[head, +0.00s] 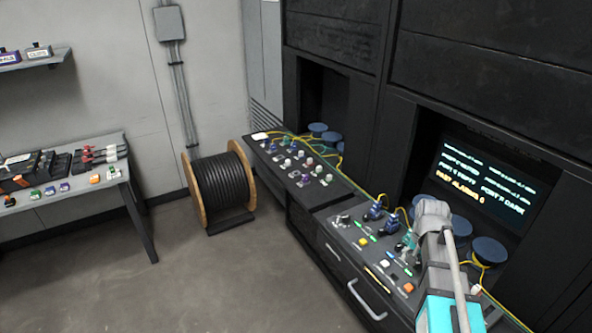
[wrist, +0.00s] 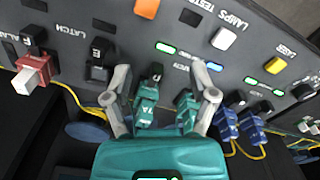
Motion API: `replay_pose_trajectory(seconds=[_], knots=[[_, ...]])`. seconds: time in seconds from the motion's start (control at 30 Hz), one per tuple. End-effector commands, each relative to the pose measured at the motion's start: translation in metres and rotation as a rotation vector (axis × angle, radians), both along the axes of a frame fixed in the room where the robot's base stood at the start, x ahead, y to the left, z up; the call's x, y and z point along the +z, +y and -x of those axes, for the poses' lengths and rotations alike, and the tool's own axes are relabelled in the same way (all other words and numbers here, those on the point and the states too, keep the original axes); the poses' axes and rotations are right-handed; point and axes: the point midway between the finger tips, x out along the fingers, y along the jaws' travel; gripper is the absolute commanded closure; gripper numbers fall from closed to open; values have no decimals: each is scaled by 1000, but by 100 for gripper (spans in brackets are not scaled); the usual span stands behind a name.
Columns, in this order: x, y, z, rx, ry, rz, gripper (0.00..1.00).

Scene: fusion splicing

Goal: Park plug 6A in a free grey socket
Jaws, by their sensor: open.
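My gripper (wrist: 161,70) is open in the wrist view, its fingers on either side of two teal plugs, a left one (wrist: 147,110) and a right one (wrist: 187,110). No grip on either shows. Two blue plugs (wrist: 252,127) sit to the right, outside the fingers. No plug label is readable, so I cannot tell which is 6A. In the head view my gripper (head: 433,212) is over the control desk, beside a teal plug (head: 408,242) it partly hides. The blue plugs (head: 375,210) are to its left. I cannot identify a free grey socket.
The desk carries buttons, lit green markers and a red-and-white part (wrist: 38,75). A panel (head: 265,165) with several white and purple parts lies beyond. Yellow cables run along the back near blue round pads (head: 488,251). A cable drum (head: 220,187) stands on clear floor.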

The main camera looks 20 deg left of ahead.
Motion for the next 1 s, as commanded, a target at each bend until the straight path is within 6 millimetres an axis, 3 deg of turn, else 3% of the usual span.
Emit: replay_pose_trajectory(seconds=[0.03,0.2,0.43,0.63,1.0], knots=[[14,0,-24,-42,0,0,26],[35,-1,-74,-191,0,0,26],[56,-1,-125,-356,-1,-1,26],[63,-2,-144,-426,-1,-1,26],[63,-2,-146,-439,-1,-1,26]])
